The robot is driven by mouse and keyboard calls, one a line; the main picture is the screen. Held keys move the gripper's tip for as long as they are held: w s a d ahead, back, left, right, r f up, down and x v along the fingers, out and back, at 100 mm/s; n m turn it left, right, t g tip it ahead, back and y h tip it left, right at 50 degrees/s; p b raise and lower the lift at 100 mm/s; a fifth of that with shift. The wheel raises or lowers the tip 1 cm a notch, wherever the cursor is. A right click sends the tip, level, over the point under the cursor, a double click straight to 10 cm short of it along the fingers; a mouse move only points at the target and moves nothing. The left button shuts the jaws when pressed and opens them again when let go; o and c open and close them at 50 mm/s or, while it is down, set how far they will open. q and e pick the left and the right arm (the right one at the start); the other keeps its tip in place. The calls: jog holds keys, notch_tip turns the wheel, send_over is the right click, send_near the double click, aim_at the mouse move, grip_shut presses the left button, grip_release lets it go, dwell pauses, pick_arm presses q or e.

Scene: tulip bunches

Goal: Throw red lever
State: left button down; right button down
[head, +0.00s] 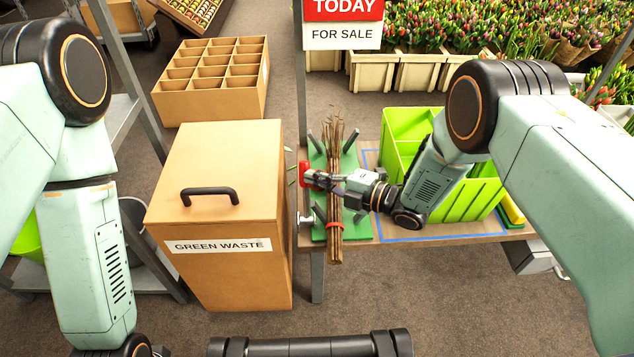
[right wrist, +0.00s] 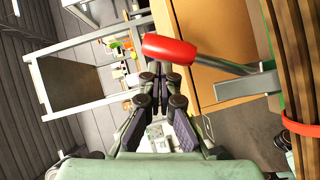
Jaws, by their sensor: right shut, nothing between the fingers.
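The red lever handle (head: 304,173) is at the left edge of the wooden table, beside the green stand (head: 363,178). In the right wrist view the red handle (right wrist: 168,49) sits on a grey metal rod. My right gripper (head: 314,179) reaches across the stand from the right. Its fingers are shut and empty, with the tips (right wrist: 158,75) close to the red handle; I cannot tell whether they touch it. A bundle of brown stems (head: 335,190) with a red band lies in the stand, under the gripper. My left arm shows, but its gripper is out of view.
A brown green-waste bin (head: 220,150) with a black handle stands just left of the table. A bright green crate (head: 408,123) stands on the right of the table, inside blue tape. A compartmented cardboard box (head: 212,100) stands behind the bin. The floor in front is clear.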

jog(key=shift+w+r, duration=0.1)
jog(key=shift+w, duration=0.05)
dwell(0.3)
notch_tip(320, 180, up, 10)
dwell(0.5)
jog(key=shift+s, duration=0.2)
